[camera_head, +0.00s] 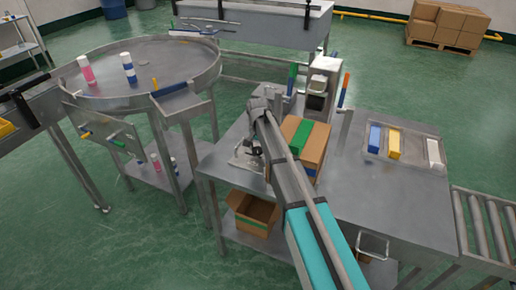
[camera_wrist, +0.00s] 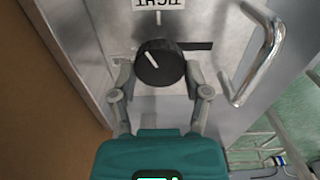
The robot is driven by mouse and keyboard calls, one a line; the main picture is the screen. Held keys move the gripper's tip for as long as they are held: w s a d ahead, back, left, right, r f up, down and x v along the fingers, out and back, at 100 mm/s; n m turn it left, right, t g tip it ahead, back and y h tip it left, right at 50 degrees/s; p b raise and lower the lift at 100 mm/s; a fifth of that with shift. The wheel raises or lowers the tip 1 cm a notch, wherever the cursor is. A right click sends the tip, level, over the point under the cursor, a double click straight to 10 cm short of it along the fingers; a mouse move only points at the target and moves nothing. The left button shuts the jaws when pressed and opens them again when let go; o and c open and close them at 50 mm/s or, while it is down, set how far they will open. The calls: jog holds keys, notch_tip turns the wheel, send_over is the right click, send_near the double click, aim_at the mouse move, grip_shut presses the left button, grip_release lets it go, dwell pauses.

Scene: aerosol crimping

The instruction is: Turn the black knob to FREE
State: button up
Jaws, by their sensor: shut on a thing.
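The black knob (camera_wrist: 156,68) sits on a bare metal panel (camera_wrist: 112,20) in the wrist view. A white line on its face slants towards the upper left. A white label (camera_wrist: 158,3) with black letters is above it, cut off by the frame edge and hard to read. A short white tick stands between label and knob. My gripper (camera_wrist: 159,76) is shut on the knob, one finger at its left side and one at its right. In the head view I cannot make out the knob or the gripper fingers.
A bent metal handle (camera_wrist: 258,55) sticks out close to the right of the knob. A brown surface (camera_wrist: 40,90) fills the wrist view's left side. In the head view a cardboard box (camera_head: 314,150) stands on the steel table (camera_head: 365,205) beside my arm. A tray (camera_head: 378,157) lies to the right.

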jog(key=n, duration=0.4)
jog(key=shift+s+a+n, duration=0.1)
jog(key=shift+n, duration=1.9)
jog(key=shift+a, duration=0.1)
jog(key=o, duration=1.1)
jog(key=shift+o, duration=0.2)
jog(key=shift+m, duration=0.4)
